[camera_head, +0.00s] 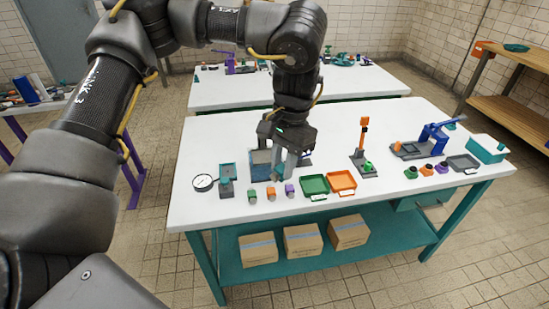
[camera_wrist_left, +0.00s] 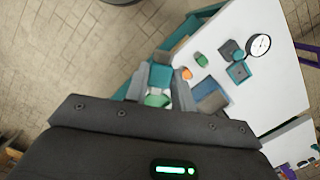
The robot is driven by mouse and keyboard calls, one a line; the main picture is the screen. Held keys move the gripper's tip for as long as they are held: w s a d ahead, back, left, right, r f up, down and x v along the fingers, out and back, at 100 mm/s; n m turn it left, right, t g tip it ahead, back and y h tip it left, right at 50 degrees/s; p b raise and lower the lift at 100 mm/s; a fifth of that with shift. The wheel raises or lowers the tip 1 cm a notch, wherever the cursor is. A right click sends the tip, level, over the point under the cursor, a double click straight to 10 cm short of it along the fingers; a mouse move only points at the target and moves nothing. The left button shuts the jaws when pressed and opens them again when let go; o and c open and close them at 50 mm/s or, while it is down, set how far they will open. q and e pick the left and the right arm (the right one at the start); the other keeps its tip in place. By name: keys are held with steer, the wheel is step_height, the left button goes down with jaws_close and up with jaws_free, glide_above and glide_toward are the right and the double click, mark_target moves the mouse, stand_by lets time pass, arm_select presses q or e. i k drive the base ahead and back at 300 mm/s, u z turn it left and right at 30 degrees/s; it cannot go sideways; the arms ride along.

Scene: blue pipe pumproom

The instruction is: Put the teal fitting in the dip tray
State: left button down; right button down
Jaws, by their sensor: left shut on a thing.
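In the head view my left gripper (camera_head: 281,170) points down above the white table, and I cannot make out the fitting clearly there. A blue open tray (camera_head: 261,165), apparently the dip tray, stands just left of the fingers, partly hidden by them. It also shows in the wrist view (camera_wrist_left: 209,96), to the right of the fingers. The fitting is outside it. My right gripper is not in view.
Green (camera_head: 252,196), orange (camera_head: 271,193) and purple (camera_head: 289,190) fittings stand at the front edge. A gauge (camera_head: 203,183) and teal-plated stand (camera_head: 227,181) are left. Green (camera_head: 314,185) and orange (camera_head: 342,181) trays are right. A phone-like orange-topped stand (camera_head: 363,145) is farther right.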

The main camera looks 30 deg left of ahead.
mark_target(265, 157)
steer(key=z, duration=2.4)
steer(key=k, duration=1.1)
steer(key=u, duration=1.3)
